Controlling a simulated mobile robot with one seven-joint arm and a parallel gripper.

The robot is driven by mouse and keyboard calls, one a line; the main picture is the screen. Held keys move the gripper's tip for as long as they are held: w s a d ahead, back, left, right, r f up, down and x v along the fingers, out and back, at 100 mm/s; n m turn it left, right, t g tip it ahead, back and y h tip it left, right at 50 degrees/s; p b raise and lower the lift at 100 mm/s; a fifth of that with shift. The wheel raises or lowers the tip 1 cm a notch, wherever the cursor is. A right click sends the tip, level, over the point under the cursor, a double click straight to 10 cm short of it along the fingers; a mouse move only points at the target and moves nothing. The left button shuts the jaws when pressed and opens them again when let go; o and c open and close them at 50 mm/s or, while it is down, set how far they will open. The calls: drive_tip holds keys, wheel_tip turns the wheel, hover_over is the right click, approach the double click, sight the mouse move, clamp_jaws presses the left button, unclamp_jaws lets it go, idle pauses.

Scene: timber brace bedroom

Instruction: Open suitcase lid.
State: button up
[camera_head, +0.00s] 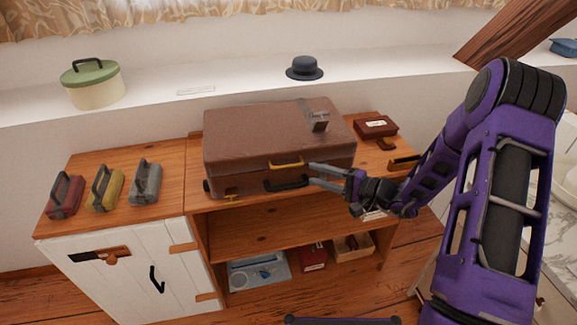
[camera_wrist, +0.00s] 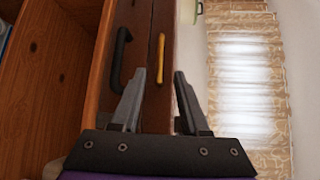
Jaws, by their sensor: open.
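A brown suitcase (camera_head: 262,140) lies shut on the wooden cabinet top. Its front carries a yellow handle (camera_head: 286,164) on the lid and a black handle (camera_head: 286,183) below it. My gripper (camera_head: 312,174) is open and empty at the right part of the suitcase front, close to both handles. In the wrist view my gripper's fingers (camera_wrist: 158,92) are spread in front of the suitcase front. The yellow handle (camera_wrist: 161,58) shows beyond and between the fingertips, and the black handle (camera_wrist: 120,58) lies to the left. I cannot tell whether a finger touches the suitcase.
Red, yellow and grey toolbox-like cases (camera_head: 104,188) stand left of the suitcase. A small dark red box (camera_head: 375,127) lies to its right. A hat (camera_head: 304,68) and a green-lidded pot (camera_head: 91,82) sit on the ledge behind. A sloping timber beam (camera_head: 525,30) is at upper right.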

sight(291, 167)
drive_tip(key=x, duration=0.9)
drive_tip(key=shift+w+a, duration=0.15)
drive_tip(key=shift+a, duration=0.15)
drive_tip(key=shift+c, duration=0.3)
clamp_jaws()
idle(0.6)
